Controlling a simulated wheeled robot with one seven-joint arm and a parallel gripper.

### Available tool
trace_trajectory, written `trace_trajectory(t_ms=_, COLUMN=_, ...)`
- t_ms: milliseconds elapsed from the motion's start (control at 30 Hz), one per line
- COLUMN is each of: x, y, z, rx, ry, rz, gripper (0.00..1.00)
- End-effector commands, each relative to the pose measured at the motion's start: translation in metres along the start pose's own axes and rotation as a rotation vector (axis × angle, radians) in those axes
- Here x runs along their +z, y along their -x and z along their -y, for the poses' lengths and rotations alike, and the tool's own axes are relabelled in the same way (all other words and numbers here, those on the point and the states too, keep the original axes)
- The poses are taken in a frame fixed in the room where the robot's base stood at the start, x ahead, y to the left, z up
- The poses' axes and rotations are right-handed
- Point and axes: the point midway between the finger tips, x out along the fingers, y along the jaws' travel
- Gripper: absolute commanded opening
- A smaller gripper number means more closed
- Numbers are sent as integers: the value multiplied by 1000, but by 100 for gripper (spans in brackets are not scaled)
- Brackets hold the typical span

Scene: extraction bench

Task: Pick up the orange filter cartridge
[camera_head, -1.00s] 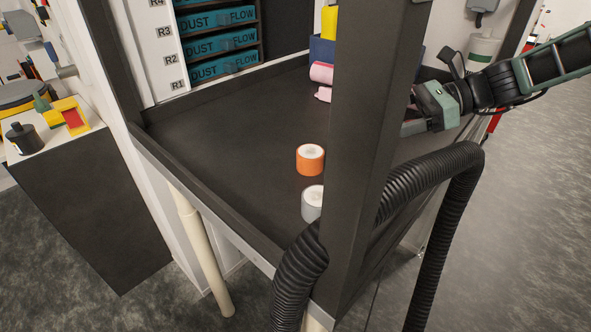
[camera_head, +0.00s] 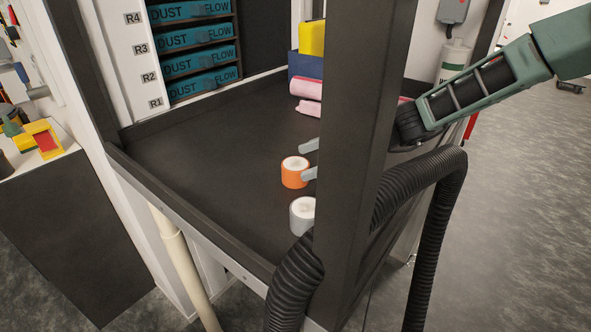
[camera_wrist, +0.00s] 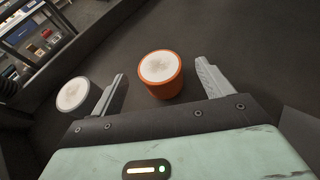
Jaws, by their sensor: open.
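The orange filter cartridge (camera_head: 294,173) stands upright on the dark bench top, with a pale round top. In the wrist view the orange cartridge (camera_wrist: 161,75) sits ahead of and between my two spread fingers, a little nearer the top of the picture than the finger bases. My gripper (camera_head: 309,160) reaches in from the right behind the post; only its fingertips show in the head view, close to the cartridge's right side. My gripper (camera_wrist: 158,88) is open and empty. I cannot tell whether a finger touches the cartridge.
A white-grey cartridge (camera_head: 302,215) stands close in front; it also shows left of my left finger in the wrist view (camera_wrist: 73,94). A dark post (camera_head: 362,120) and a black ribbed hose (camera_head: 420,180) stand at the right. Pink rolls (camera_head: 307,90) lie at the back. The bench's left is clear.

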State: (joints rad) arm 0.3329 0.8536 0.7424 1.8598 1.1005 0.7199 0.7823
Motion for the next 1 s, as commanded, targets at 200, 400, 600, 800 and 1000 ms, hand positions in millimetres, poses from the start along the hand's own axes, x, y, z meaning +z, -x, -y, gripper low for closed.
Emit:
trace_trajectory(t_ms=200, x=1, y=-16, z=-1, rx=2, ry=-2, rz=1, gripper=79)
trace_trajectory(t_ms=400, x=-1, y=-45, z=-1, rx=2, ry=-2, rz=2, gripper=79)
trace_trajectory(t_ms=600, x=-2, y=-59, z=-1, rx=0, ry=-1, rz=0, gripper=79)
trace_trajectory(t_ms=800, x=-2, y=-59, z=-1, rx=-1, ry=-1, rz=0, gripper=76)
trace_trajectory(t_ms=1000, x=-2, y=-59, z=-1, rx=-1, ry=0, rz=0, gripper=28)
